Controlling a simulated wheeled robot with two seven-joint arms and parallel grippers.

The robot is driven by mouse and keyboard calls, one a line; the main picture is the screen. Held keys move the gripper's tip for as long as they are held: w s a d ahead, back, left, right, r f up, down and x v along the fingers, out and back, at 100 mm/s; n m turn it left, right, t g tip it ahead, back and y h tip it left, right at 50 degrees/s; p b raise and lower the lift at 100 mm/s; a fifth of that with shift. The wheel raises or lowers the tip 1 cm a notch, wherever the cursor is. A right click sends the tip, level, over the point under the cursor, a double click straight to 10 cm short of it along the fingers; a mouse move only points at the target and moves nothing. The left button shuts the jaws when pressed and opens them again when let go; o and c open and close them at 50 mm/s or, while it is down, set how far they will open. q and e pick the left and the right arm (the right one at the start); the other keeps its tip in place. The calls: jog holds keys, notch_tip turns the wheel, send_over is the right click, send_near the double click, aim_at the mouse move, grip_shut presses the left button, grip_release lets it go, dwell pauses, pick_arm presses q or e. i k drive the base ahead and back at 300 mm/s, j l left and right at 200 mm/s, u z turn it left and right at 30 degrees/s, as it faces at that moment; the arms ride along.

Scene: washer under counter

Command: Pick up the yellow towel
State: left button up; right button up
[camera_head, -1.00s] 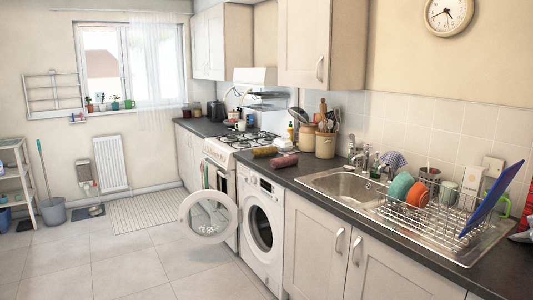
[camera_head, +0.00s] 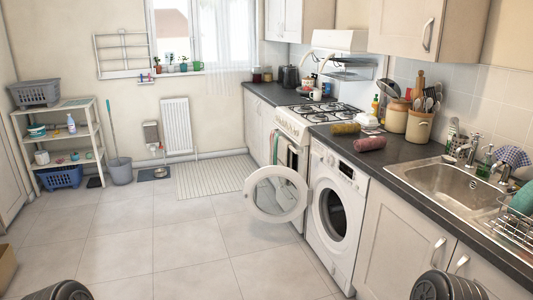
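The yellow towel (camera_head: 346,128) is a rolled, mustard-coloured bundle. It lies on the dark counter (camera_head: 405,172) above the washing machine, near the front edge and beside the stove. A reddish-pink rolled towel (camera_head: 369,144) lies just to its right and nearer. Neither gripper shows in the head view. Only dark rounded parts, which look like my arms, show at the bottom left and bottom right edges. Nothing is seen touching the yellow towel.
The washing machine (camera_head: 335,215) stands under the counter with its round door (camera_head: 276,193) swung open into the room. The stove (camera_head: 293,128) is left of the towels. Jars with utensils (camera_head: 419,126) stand behind.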

aim_at(348, 128)
jog(key=i+j, duration=0.1)
jog(key=i, duration=0.55)
jog(key=i+j, duration=0.1)
jog(key=i, duration=1.2)
jog(key=i+j+z, duration=0.1)
jog(key=i+z, duration=0.3)
jog(key=i+j+z, duration=0.15)
jog(key=z, duration=0.3)
jog(key=i+j+z, duration=0.25)
jog(key=z, duration=0.15)
jog(key=i+j+z, duration=0.25)
jog(key=z, duration=0.2)
jog(key=i+j+z, duration=0.1)
jog(key=j+z, duration=0.3)
jog(key=i+j+z, duration=0.1)
jog(key=j+z, duration=0.2)
jog(key=j, duration=0.15)
jog(key=j+z, duration=0.25)
jog(key=j, duration=0.25)
